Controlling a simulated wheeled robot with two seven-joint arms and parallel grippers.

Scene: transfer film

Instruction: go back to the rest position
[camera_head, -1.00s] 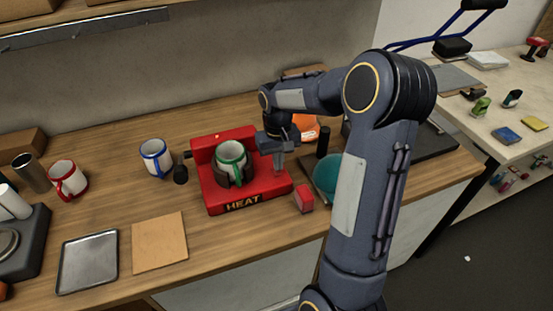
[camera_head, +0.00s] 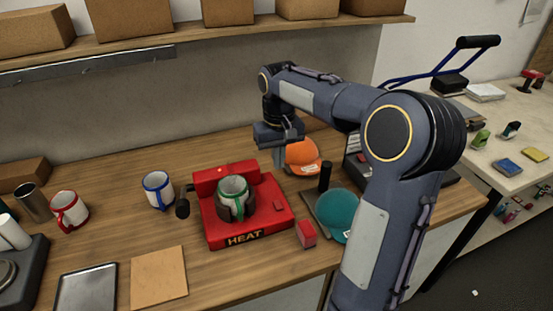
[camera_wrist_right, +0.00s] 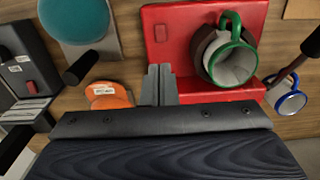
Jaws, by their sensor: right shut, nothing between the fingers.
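My right gripper (camera_head: 279,166) hangs above the counter behind the red heat press (camera_head: 285,222), clear of it. In the right wrist view its two fingers (camera_wrist_right: 160,72) are closed together with nothing between them. A white mug with a green rim and handle (camera_head: 233,188) sits in the dark holder of the press, and it also shows in the right wrist view (camera_wrist_right: 234,62). My right arm reaches in from the lower right and covers part of the counter. My left gripper does not show.
An orange cap (camera_head: 302,152) lies close to the gripper, with a teal cap (camera_head: 337,210) farther right. A blue-rimmed mug (camera_head: 158,190) and a red-rimmed mug (camera_head: 69,210) stand left. A shelf with cardboard boxes (camera_head: 128,18) runs above.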

